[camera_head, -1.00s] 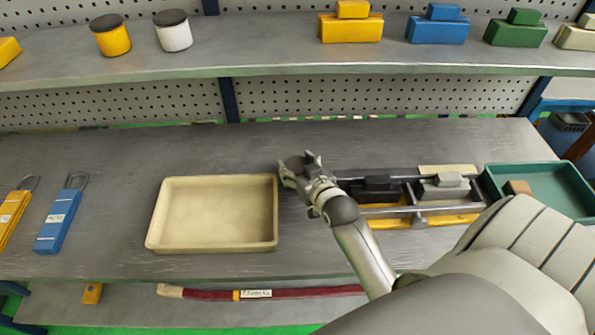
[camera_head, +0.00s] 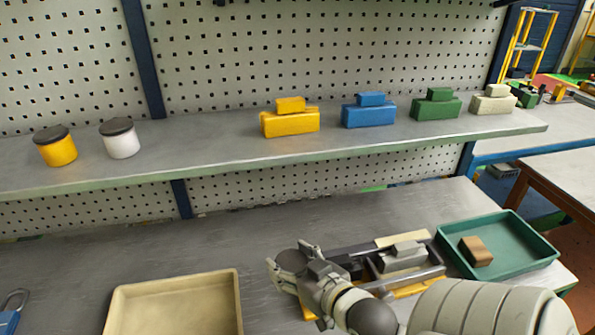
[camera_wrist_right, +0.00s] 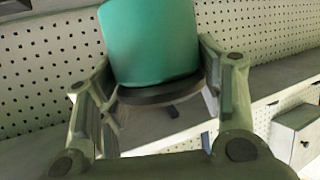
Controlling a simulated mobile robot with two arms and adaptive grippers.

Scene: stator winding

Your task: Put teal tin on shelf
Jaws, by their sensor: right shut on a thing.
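The teal tin (camera_wrist_right: 150,40) fills the upper middle of the right wrist view, its dark lid (camera_wrist_right: 160,93) toward the bottom of that picture. My right gripper (camera_head: 289,258) is shut on it, with a finger on each side. In the head view the gripper is over the workbench, right of the cream tray, and I cannot make out the tin there. The grey shelf (camera_head: 205,160) runs across the back above the bench. My left gripper is not in view.
On the shelf stand a yellow tin (camera_head: 56,148), a white tin (camera_head: 121,142) and several coloured blocks, such as the yellow block (camera_head: 290,123). Bare shelf lies between the white tin and yellow block. Below are the cream tray (camera_head: 113,310) and green tray (camera_head: 535,236).

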